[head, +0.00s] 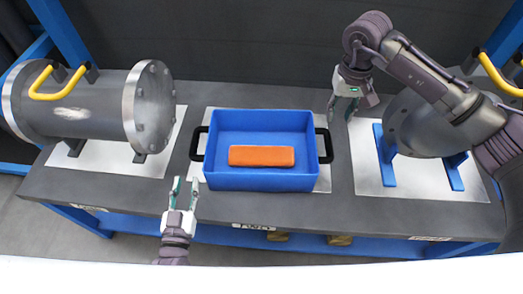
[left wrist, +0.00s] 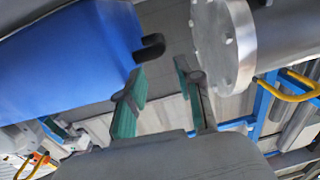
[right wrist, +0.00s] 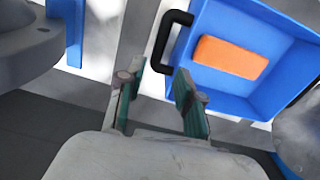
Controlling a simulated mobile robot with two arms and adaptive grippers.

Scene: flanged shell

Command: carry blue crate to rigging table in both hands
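The blue crate (head: 262,122) sits on the dark table, with a black handle on its left side (head: 197,144) and another on its right side (head: 323,145). An orange block (head: 262,156) lies inside it. My left gripper (head: 183,186) is open and empty, in front of and just left of the crate's left handle; that handle shows in the left wrist view (left wrist: 150,48). My right gripper (head: 343,105) is open and empty, behind and right of the right handle. The right wrist view shows this handle (right wrist: 170,40) beyond the fingers, apart from them.
A grey flanged shell (head: 95,105) with a yellow handle stands on the table at left. Another grey flanged part (head: 418,120) on blue supports stands at right, partly behind my right arm. White mats lie under the items.

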